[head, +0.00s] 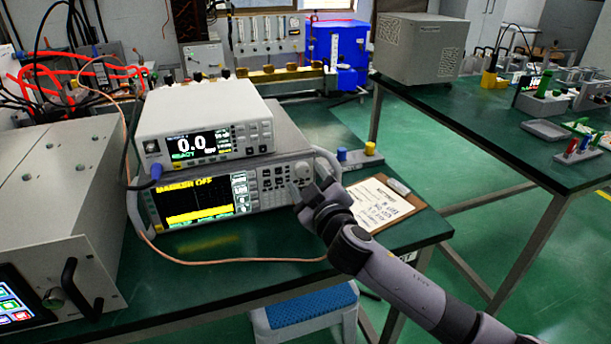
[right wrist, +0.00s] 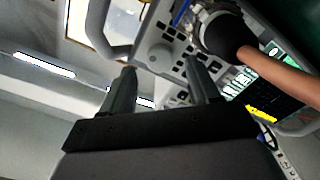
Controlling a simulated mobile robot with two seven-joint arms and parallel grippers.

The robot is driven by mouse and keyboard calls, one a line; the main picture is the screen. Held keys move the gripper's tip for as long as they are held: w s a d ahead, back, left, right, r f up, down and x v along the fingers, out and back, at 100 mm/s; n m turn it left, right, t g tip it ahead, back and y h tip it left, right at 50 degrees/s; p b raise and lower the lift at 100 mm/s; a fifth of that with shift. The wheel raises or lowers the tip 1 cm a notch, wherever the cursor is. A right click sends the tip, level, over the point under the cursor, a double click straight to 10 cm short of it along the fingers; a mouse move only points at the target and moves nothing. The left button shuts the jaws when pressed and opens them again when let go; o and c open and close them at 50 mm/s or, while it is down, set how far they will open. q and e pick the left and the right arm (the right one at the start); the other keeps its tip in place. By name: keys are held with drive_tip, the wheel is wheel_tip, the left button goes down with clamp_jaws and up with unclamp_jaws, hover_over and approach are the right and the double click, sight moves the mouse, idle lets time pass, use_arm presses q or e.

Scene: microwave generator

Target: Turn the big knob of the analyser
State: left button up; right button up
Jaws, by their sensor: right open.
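The analyser (head: 205,211) is the lower instrument on the bench, with a lit yellow and black screen marked "MARKER OFF". Its big knob (head: 302,169) is at the right of its front panel. In the right wrist view the round grey knob (right wrist: 160,53) shows just beyond and between my fingertips; I cannot tell whether they touch it. My right gripper (head: 309,183) is open, in front of the panel's right end, with nothing visible held. In the right wrist view my right gripper (right wrist: 160,65) has its two fingers apart. My left gripper is not in view.
A white meter (head: 203,122) stands on the analyser. A clipboard (head: 385,203) lies to the right. A large grey cabinet (head: 50,190) stands at left. A blue stool (head: 310,308) is below the bench edge.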

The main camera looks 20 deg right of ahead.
drive_tip(key=shift+w, duration=1)
drive_tip(key=c, duration=1)
drive_tip(key=shift+c, duration=0.2)
drive_tip(key=shift+f+m, duration=0.15)
drive_tip(key=shift+m, duration=0.15)
